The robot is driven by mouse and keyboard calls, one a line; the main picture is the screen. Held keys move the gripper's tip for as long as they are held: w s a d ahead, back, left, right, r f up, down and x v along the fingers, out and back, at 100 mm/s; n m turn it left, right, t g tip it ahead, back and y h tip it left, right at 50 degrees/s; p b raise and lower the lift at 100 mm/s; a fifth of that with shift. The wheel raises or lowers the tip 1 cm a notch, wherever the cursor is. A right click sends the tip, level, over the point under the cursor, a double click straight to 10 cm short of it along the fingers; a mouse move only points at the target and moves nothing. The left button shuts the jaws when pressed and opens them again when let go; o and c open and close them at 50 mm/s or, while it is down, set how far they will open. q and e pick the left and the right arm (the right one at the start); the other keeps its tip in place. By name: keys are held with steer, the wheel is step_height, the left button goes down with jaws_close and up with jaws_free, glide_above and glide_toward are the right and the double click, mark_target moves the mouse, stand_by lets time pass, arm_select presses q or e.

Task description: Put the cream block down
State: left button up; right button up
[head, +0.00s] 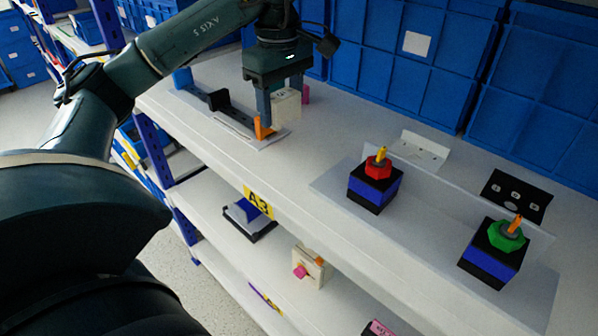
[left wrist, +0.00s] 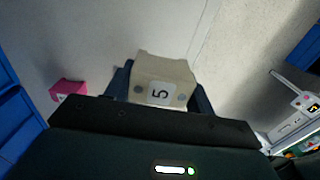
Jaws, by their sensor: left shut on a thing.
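The cream block (head: 286,103) is at the far left part of the shelf top in the head view. In the left wrist view the cream block (left wrist: 163,82) sits between my fingers and shows a label with a "5". My left gripper (head: 277,105) points down and is shut on it. The fingers hide part of the block, and I cannot tell whether its underside touches the shelf. My right gripper is not in view.
An orange piece (head: 264,128) stands close by on a flat plate. A pink block (head: 306,93) is just behind. Two rotary switches, red (head: 376,168) and green (head: 507,236), stand to the right. Blue bins (head: 400,60) line the back. The shelf top between is clear.

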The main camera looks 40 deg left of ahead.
mark_target(284, 122)
arm_select(q)
steer(key=shift+d+f, duration=0.15)
steer(key=shift+d, duration=0.05)
step_height(284, 122, down, 3)
steer(key=shift+f+b, duration=0.1)
steer(key=shift+b, duration=0.8)
step_height(284, 122, down, 2)
steer(key=shift+f+p, duration=0.1)
steer(key=shift+p, duration=0.3)
step_height(284, 122, down, 4)
steer(key=shift+r, duration=0.1)
steer(key=shift+f, duration=0.45)
steer(key=o, duration=0.6)
steer(key=shift+c, duration=0.2)
steer(key=o, duration=0.4)
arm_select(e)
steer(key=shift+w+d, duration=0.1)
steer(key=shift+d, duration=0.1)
